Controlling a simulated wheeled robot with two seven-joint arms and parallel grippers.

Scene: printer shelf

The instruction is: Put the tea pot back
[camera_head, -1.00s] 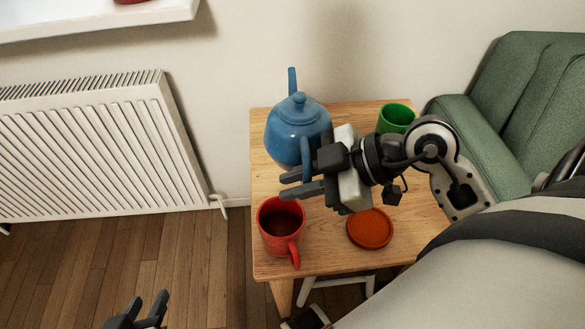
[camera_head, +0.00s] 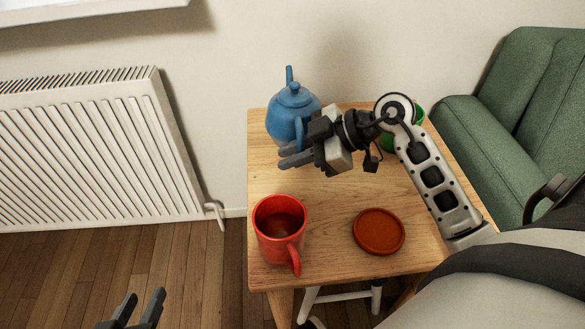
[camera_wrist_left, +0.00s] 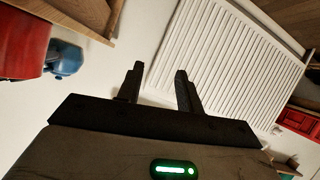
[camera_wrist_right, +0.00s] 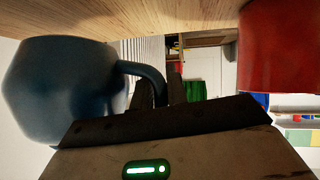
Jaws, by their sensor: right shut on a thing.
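The blue tea pot (camera_head: 288,118) is upright at the back left of the small wooden table (camera_head: 330,255), near the wall, with its spout toward the wall. I cannot tell whether its base touches the table top. My right gripper (camera_head: 287,156) is shut on the tea pot's handle. In the right wrist view the handle (camera_wrist_right: 150,74) runs between the fingers and the round body (camera_wrist_right: 60,90) is at the left. My left gripper (camera_head: 138,307) is open and empty, low at the left over the floor; its two fingers stand apart in the left wrist view (camera_wrist_left: 158,78).
A red mug (camera_head: 268,243) with dark liquid stands at the table's front left. An orange-brown saucer (camera_head: 379,231) lies right of it. A green mug (camera_head: 419,113) at the back right is partly hidden by my right arm. A radiator (camera_head: 90,150) and a green armchair (camera_head: 520,130) flank the table.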

